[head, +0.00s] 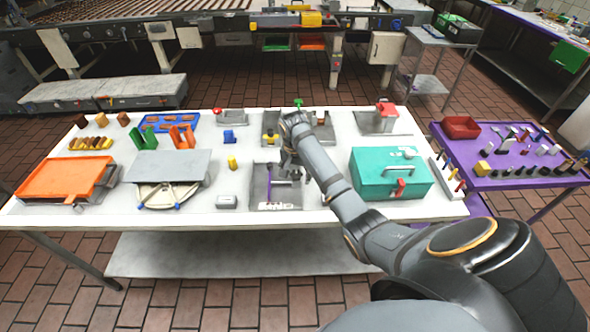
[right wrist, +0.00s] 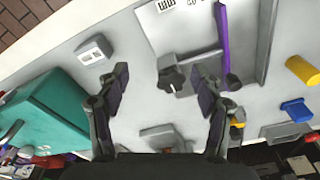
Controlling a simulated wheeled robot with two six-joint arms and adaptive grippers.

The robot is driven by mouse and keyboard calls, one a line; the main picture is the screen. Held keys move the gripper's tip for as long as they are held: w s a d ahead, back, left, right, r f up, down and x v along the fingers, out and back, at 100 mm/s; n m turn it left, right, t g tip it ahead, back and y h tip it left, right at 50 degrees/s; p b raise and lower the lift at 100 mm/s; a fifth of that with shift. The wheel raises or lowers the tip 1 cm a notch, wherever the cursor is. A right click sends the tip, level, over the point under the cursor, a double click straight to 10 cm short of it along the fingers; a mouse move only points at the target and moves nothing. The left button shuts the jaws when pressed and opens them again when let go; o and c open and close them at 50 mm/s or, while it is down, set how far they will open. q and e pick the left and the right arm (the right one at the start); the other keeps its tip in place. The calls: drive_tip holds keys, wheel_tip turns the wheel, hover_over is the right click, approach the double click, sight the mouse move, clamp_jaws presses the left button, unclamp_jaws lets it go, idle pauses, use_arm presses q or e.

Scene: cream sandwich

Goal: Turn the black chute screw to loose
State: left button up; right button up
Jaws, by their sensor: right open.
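The black chute screw (right wrist: 170,76) is a dark lobed knob in the right wrist view, at the edge of a pale grey plate (right wrist: 207,62). My right gripper (right wrist: 160,80) is open, with its two fingers on either side of the knob in the picture and apart from it. I cannot tell how far above it the fingertips are. In the head view my right arm reaches over the chute fixture (head: 262,178), and the gripper (head: 288,173) hides the screw there. A purple bar (right wrist: 222,38) lies along the plate. My left gripper is not in view.
A teal box (head: 375,180) stands right of the fixture. A yellow cylinder (head: 232,163) and a small white box (head: 227,202) are on its left. A grey plate on a round stand (head: 168,166) and an orange tray (head: 65,178) lie further left.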

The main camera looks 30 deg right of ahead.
sight(296, 173)
drive_tip(key=w+d+r+m+y, duration=0.1)
drive_tip(key=w+d+r+m, duration=0.3)
drive_tip(key=r, duration=0.3)
drive_tip(key=shift+g, duration=0.4)
drive_tip(key=f, duration=0.3)
drive_tip(key=f+p, duration=0.1)
drive_tip(key=f, duration=0.7)
drive_tip(key=shift+w+a+p, duration=0.35)
drive_tip(key=shift+c, duration=0.2)
drive_tip(key=c, duration=1.1)
